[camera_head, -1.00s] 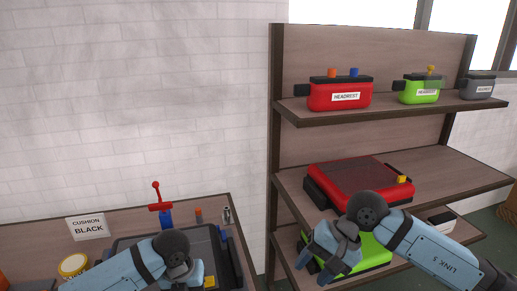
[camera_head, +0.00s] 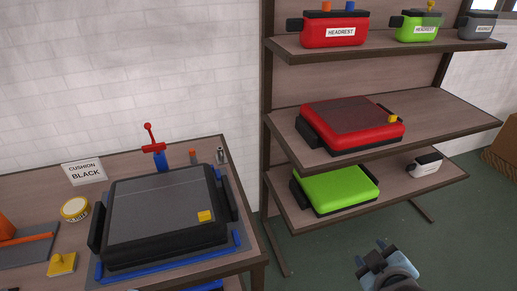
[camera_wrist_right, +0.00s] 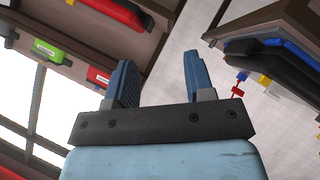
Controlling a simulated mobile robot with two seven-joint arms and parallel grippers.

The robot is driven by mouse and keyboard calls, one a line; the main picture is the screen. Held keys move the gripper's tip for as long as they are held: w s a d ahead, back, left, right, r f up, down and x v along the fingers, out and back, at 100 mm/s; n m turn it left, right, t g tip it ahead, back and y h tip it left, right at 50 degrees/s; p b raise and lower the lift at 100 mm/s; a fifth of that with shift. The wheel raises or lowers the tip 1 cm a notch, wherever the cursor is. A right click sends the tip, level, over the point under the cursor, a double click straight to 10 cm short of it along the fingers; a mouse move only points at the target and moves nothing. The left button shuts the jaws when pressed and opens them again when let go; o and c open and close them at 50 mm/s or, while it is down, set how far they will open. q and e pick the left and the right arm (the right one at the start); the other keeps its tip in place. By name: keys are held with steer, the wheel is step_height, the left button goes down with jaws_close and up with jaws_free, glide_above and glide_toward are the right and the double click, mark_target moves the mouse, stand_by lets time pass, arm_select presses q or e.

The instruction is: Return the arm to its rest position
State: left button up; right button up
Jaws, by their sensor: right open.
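My right gripper (camera_head: 374,256) is low at the bottom of the head view, in front of the shelf and over the floor, clear of the shelf. In the right wrist view its two blue fingers (camera_wrist_right: 158,82) stand apart with nothing between them. My left gripper does not show in the head view.
A table at left bears a black cushion (camera_head: 160,215) and a "CUSHION BLACK" sign (camera_head: 84,172). Floor between is free.

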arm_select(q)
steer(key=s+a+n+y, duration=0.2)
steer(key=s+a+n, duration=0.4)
arm_select(e)
steer(key=s+d+f+m+g, duration=0.1)
steer(key=s+f+m+g, duration=0.25)
steer(key=s, duration=0.45)
steer(key=s+d+f+m+g, duration=0.1)
steer(key=s+f+m+g, duration=0.3)
steer(key=s, duration=0.3)
arm_select(q)
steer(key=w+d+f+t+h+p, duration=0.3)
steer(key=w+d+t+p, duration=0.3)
steer(key=p, duration=0.3)
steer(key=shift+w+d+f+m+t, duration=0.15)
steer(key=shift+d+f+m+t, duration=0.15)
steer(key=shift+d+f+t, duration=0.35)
arm_select(e)
steer(key=w+a+f+n+t+y, duration=0.2)
steer(key=w+a+f+t+y, duration=0.1)
steer(key=w+a+f+t, duration=0.2)
steer(key=shift+w+a+t+y, duration=0.4)
steer(key=shift+w+a+t, duration=0.05)
steer(key=shift+a+t, duration=0.4)
